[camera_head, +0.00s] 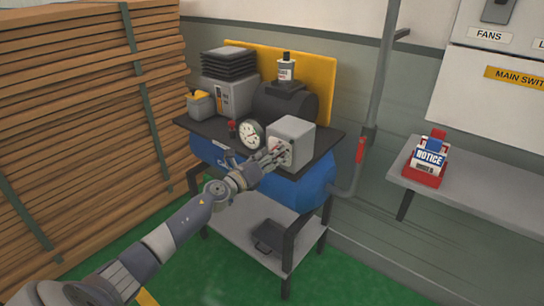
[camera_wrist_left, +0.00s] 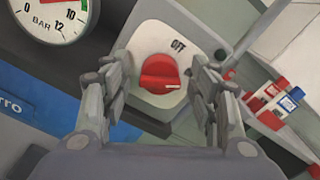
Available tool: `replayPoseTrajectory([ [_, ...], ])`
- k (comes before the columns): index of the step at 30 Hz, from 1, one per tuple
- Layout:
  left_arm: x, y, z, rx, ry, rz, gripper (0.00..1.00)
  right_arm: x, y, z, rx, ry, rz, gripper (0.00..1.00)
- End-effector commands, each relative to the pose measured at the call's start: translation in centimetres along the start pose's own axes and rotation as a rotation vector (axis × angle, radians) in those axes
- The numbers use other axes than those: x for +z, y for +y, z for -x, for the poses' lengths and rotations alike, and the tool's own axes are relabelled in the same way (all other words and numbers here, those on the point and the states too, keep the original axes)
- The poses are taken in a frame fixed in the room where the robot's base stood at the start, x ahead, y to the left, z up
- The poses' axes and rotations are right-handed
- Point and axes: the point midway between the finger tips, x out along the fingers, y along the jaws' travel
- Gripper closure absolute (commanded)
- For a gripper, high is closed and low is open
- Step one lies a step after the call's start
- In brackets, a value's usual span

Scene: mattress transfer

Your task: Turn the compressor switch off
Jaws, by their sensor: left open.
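The compressor (camera_head: 262,180) is a blue tank with a black top plate, standing on a grey metal frame. A grey switch box (camera_head: 292,130) sits on its top. In the left wrist view the box's pale face carries a red rotary switch knob (camera_wrist_left: 159,72), with the word OFF above and right of it. A small white mark shows on the knob's lower right, away from OFF. My left gripper (camera_head: 276,157) is open in front of the box face. In the left wrist view its fingers stand on either side of the knob, apart from it. My right gripper is not in view.
A round pressure gauge (camera_head: 251,134) stands just left of the switch box. A red lever (camera_head: 360,151) is on the pipe at the right. A grey shelf (camera_head: 475,191) holds a red NOTICE holder (camera_head: 428,160). Stacked planks (camera_head: 80,110) fill the left side.

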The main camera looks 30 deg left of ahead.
Motion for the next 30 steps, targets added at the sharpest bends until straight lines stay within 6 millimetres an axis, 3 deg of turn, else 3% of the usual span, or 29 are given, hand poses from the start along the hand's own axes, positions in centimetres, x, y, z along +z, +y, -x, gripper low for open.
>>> replayPoseTrajectory([
  [9,-0.01,0.00,-0.13,0.000,0.000,0.000,0.47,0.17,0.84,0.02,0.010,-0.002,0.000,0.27],
  [15,-0.01,0.00,-0.12,0.000,0.000,0.001,0.90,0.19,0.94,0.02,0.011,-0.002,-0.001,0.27],
  [30,0.08,0.00,-0.12,0.001,0.000,0.096,0.89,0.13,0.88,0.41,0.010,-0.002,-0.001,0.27],
])
